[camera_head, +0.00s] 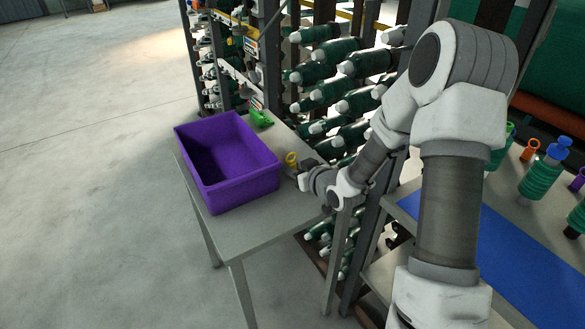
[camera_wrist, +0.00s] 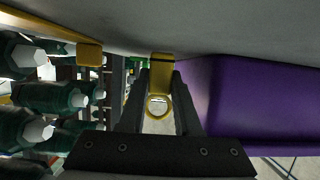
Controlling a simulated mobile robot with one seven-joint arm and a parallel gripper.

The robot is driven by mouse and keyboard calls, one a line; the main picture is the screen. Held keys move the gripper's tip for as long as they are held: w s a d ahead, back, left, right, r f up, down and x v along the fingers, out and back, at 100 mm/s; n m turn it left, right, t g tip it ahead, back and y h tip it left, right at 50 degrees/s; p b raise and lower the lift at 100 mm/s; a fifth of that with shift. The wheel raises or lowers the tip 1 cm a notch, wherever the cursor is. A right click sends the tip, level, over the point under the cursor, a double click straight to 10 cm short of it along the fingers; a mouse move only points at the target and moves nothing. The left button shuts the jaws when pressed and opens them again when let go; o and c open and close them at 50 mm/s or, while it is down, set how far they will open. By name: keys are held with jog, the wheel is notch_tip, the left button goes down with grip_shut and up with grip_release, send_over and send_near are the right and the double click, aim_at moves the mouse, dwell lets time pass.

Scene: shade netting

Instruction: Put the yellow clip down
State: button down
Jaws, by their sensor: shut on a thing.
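My gripper (camera_head: 297,171) is at the right side of the purple bin, low over the grey table. It is shut on the yellow clip (camera_head: 291,158), whose ring shows just beside the bin's rim. In the wrist view the yellow clip (camera_wrist: 158,106) sits between the two dark fingers of my gripper (camera_wrist: 161,82). Its ring faces the camera and its block end reaches close to the grey surface. I cannot tell whether the clip touches the table.
The purple bin (camera_head: 268,184) stands on the grey table (camera_head: 262,235), close to my gripper; it also shows in the wrist view (camera_wrist: 255,105). A green clip (camera_head: 261,118) lies behind it. A rack of green bobbins (camera_head: 335,50) stands close on the right. The table front is clear.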

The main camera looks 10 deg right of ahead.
jog(key=c, duration=0.6)
grip_release()
jog(key=shift+s+f, duration=0.3)
jog(key=shift+f, duration=0.6)
jog(key=shift+r+p, duration=0.55)
jog(key=shift+p, duration=0.2)
jog(key=v, duration=0.4)
jog(key=p+v, duration=0.1)
jog(key=v, duration=0.2)
jog(key=r+p+v, duration=0.1)
jog(key=v, duration=0.3)
jog(key=shift+s+d+r, duration=0.1)
jog(key=shift+d+r, duration=0.05)
jog(key=shift+d, duration=0.05)
